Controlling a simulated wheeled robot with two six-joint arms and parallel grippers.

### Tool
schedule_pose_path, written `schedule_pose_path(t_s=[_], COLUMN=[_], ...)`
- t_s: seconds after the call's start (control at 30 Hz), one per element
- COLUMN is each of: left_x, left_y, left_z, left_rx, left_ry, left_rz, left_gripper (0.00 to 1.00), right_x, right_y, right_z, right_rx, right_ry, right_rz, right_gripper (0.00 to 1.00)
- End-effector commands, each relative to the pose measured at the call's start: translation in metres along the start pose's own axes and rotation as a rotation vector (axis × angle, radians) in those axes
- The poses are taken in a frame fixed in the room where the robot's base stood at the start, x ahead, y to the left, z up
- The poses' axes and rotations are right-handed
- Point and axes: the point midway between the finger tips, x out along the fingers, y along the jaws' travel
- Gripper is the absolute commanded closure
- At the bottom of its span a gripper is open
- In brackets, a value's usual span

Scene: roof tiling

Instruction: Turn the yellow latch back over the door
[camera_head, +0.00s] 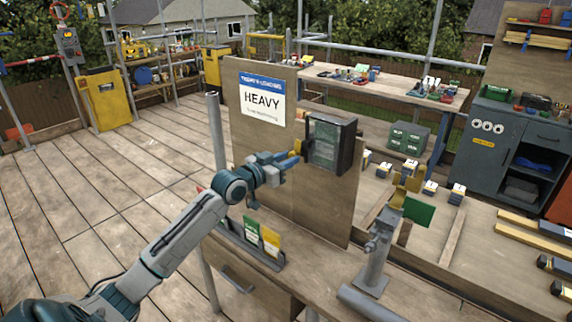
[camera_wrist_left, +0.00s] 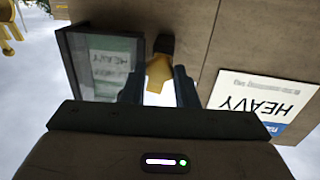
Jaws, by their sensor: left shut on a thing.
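The yellow latch (camera_head: 298,146) sits on the wooden panel at the left edge of a dark box with a glass door (camera_head: 325,140). My left gripper (camera_head: 287,158) is shut on the latch. In the left wrist view the latch (camera_wrist_left: 158,72) is between the two fingers of my gripper (camera_wrist_left: 159,90), with a dark pivot above it. There the latch lies beside the frame of the glass door (camera_wrist_left: 105,65), not across the glass. The door looks closed, but its edge is hard to judge. My right gripper is not in view.
The wooden panel (camera_head: 255,150) carries a white "HEAVY" sign (camera_head: 262,102) left of the box. A metal stand (camera_head: 374,265) with a green plate (camera_head: 418,211) rises from the bench at the right. Small packets (camera_head: 262,240) stand in a rack below the panel.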

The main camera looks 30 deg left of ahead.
Motion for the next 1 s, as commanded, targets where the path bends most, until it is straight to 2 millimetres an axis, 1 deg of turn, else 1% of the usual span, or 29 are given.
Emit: schedule_pose_path(t_s=[0.03,0.1,0.23,0.4,0.8,1.0], left_x=[0.0,0.0,0.0,0.0,0.0,0.0], left_y=[0.0,0.0,0.0,0.001,0.002,0.002], left_z=[0.004,0.003,0.003,0.001,-0.002,-0.003], left_rx=[0.038,0.098,0.218,0.379,0.757,0.944], left_ry=[-0.001,-0.007,-0.022,-0.039,-0.082,-0.104], left_rz=[0.0,-0.001,-0.004,-0.007,-0.013,-0.017], left_gripper=[0.96,0.96,0.96,0.96,0.96,0.96], right_x=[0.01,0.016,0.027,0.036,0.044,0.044], right_y=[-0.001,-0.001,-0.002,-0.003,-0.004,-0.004], right_z=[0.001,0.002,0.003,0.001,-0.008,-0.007], right_rx=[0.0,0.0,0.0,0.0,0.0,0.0], right_ry=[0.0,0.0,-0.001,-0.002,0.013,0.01], right_rz=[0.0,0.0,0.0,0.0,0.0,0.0], right_gripper=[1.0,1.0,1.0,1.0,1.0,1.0])
